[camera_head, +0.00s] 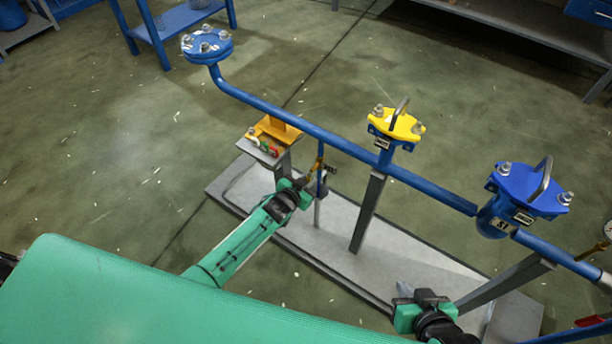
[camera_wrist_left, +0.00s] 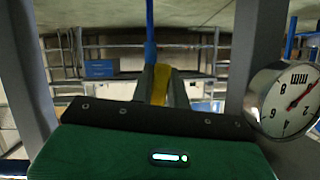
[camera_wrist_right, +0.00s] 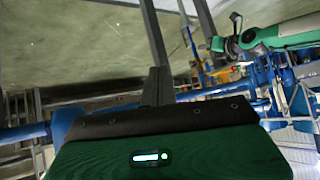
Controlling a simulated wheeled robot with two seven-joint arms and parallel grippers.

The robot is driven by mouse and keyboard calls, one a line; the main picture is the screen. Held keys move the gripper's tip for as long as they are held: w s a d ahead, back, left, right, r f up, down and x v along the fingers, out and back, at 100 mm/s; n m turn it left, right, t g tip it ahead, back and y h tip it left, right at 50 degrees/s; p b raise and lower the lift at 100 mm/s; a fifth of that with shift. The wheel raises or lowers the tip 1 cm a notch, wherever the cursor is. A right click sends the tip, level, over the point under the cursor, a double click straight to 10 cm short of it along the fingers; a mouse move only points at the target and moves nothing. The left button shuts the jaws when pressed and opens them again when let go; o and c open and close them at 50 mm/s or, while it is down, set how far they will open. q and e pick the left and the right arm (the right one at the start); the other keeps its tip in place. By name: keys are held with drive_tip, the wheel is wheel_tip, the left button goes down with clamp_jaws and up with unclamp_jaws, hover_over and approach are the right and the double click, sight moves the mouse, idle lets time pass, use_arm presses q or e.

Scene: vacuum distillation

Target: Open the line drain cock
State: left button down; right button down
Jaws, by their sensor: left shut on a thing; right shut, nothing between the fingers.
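The line drain cock (camera_head: 321,188) sits on a short vertical branch below the long blue pipe (camera_head: 335,139). It has a yellow lever (camera_head: 318,163) and a small dark tag. My left gripper (camera_head: 309,184) is at the cock and shut on the yellow lever. In the left wrist view the lever (camera_wrist_left: 160,84) stands upright between the fingers, with a blue pipe beyond it. The cock's body is partly hidden by the gripper. My right gripper (camera_head: 404,289) is shut and empty, low over the grey base plate; its closed fingers show in the right wrist view (camera_wrist_right: 157,88).
A yellow-capped housing (camera_head: 398,124) and a blue-capped housing (camera_head: 532,190) sit along the pipe. A grey post (camera_head: 367,214) stands between my arms. A round gauge (camera_wrist_left: 285,98) is near my left wrist.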

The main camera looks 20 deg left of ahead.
use_arm(q)
drive_tip(key=shift+s+d+n+h+p, duration=0.1)
drive_tip(key=shift+d+n+h+p, duration=0.2)
drive_tip(key=shift+n+p, duration=0.2)
use_arm(e)
drive_tip(key=shift+s+d+r+g+h, duration=0.1)
drive_tip(key=shift+s+d+g+h, duration=0.3)
drive_tip(key=shift+d, duration=0.3)
drive_tip(key=shift+s+d+r+g+h, duration=0.1)
drive_tip(key=shift+s+d+g+h, duration=0.1)
drive_tip(key=shift+s+d+g, duration=0.3)
drive_tip(key=shift+w+d, duration=0.15)
drive_tip(key=shift+d, duration=0.05)
use_arm(q)
drive_tip(key=c, duration=1.4)
unclamp_jaws()
drive_tip(key=shift+o, duration=0.2)
drive_tip(key=shift+s, duration=0.1)
